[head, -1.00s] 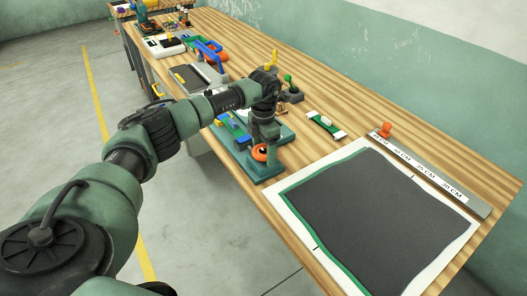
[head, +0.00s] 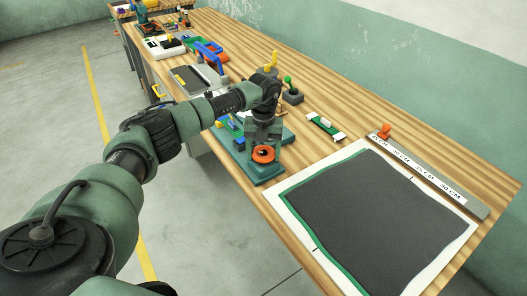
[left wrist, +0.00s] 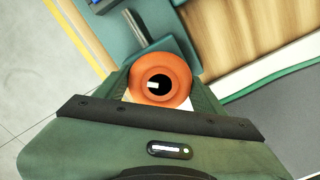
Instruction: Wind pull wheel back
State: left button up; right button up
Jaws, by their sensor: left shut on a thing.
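The orange pull wheel (head: 263,154) is at the front end of the teal fixture (head: 263,174) on the wooden bench. My left gripper (head: 263,143) points down over that end of the fixture and is shut on the wheel. In the left wrist view the wheel (left wrist: 160,77) is an orange ring with a dark centre, held between the fingers. A small white mark shows inside the dark centre. My arm and gripper hide part of the fixture. My right gripper is in neither view.
A dark sheet with a white and green border (head: 377,219) lies to the right of the fixture. A grey ruler strip (head: 425,172) with an orange knob (head: 384,131) lies behind it.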

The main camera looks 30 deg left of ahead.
pick_arm(q)
jog(key=n, duration=0.3)
jog(key=n+p, duration=0.1)
jog(key=shift+w+r+n, duration=0.1)
jog(key=shift+r+n, duration=0.15)
jog(key=shift+n, duration=0.05)
jog(key=shift+n+p, duration=0.45)
jog(key=shift+n, duration=1.15)
jog(key=shift+f, duration=0.1)
jog(key=o, duration=1.3)
jog(key=shift+o, duration=0.3)
